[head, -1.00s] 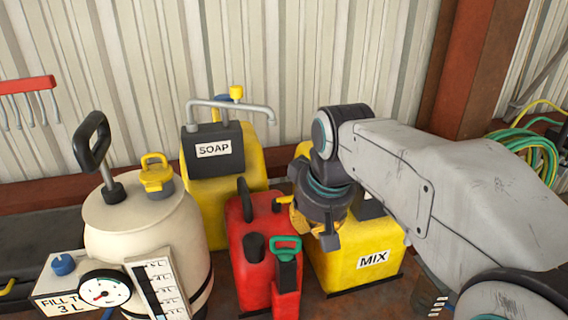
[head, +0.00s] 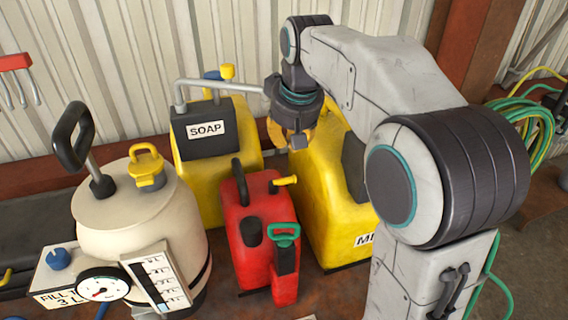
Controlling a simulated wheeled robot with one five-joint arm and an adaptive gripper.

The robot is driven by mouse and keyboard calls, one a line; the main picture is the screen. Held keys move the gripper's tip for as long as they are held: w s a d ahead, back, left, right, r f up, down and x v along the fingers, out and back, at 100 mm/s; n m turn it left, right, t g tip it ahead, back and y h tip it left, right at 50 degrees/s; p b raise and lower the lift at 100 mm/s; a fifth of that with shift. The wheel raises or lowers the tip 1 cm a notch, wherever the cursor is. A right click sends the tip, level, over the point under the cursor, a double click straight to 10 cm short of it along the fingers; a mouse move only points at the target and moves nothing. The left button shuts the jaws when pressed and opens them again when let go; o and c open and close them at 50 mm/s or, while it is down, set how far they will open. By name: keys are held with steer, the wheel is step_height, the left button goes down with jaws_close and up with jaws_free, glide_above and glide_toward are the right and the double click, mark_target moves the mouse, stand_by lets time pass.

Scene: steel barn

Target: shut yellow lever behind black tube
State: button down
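A red can (head: 256,203) stands in the middle of the head view. A short black tube (head: 251,232) rises from its front part. Behind the tube, a small yellow lever (head: 286,180) lies roughly sideways on the can's top, its free end to the right. My gripper (head: 292,143) hangs above and behind the lever, in front of the yellow MIX container, and looks clear of the lever. Its orange fingers point down and are partly hidden by its dark body, so their opening is unclear.
A yellow SOAP container (head: 250,135) with a grey pipe stands behind left. A cream tank (head: 135,215) with a gauge stands left. A green-handled red jug (head: 286,272) is in front. The yellow MIX container (head: 320,200) stands close right, partly behind my arm.

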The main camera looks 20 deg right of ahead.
steer(key=shift+f, duration=0.1)
steer(key=shift+p+x, duration=0.45)
steer(key=shift+x, duration=4.45)
